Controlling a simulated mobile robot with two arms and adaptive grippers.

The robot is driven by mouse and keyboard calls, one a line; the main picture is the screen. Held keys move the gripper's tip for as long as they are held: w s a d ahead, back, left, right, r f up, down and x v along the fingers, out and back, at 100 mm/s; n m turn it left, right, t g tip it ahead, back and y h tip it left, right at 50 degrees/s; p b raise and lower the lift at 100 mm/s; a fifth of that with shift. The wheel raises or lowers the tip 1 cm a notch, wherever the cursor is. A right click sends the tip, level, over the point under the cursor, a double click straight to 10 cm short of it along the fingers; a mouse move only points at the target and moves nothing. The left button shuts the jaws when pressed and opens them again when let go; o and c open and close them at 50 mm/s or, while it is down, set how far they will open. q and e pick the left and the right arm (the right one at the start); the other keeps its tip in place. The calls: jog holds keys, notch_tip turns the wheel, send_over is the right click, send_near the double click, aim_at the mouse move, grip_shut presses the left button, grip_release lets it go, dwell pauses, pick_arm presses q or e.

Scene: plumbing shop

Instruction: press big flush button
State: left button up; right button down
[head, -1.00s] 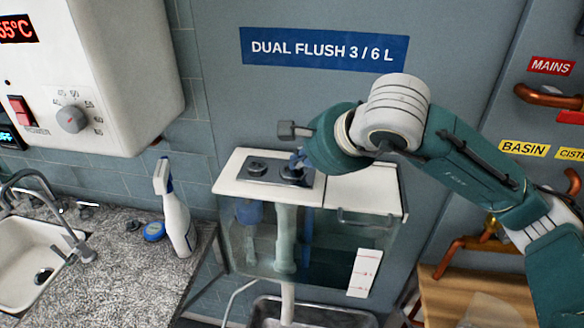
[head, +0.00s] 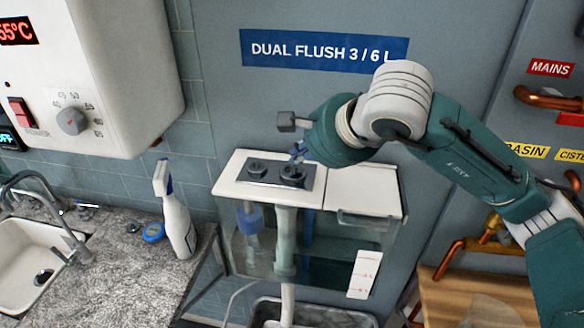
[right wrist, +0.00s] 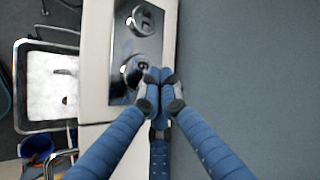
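The cistern (head: 362,188) has a white lid with a dark plate holding two round buttons. The big flush button (head: 292,173) is the right one in the head view. The smaller button (head: 258,168) sits to its left. My right gripper (head: 298,153) is just above and behind the big button, and its fingers look closed together. In the right wrist view, the gripper (right wrist: 160,78) has its fingertips together beside the big button (right wrist: 137,70), overlapping its edge. I cannot tell whether they touch it. Nothing is held. My left gripper is not in view.
A spray bottle (head: 176,215) stands on the stone counter left of the cistern. A white heater (head: 100,70) hangs above the counter. Copper pipes (head: 545,97) are at the right. A metal basin (head: 325,312) is below the cistern.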

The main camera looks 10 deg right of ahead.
aim_at(300, 172)
jog(key=shift+r+p, duration=0.95)
jog(key=shift+r, duration=1.65)
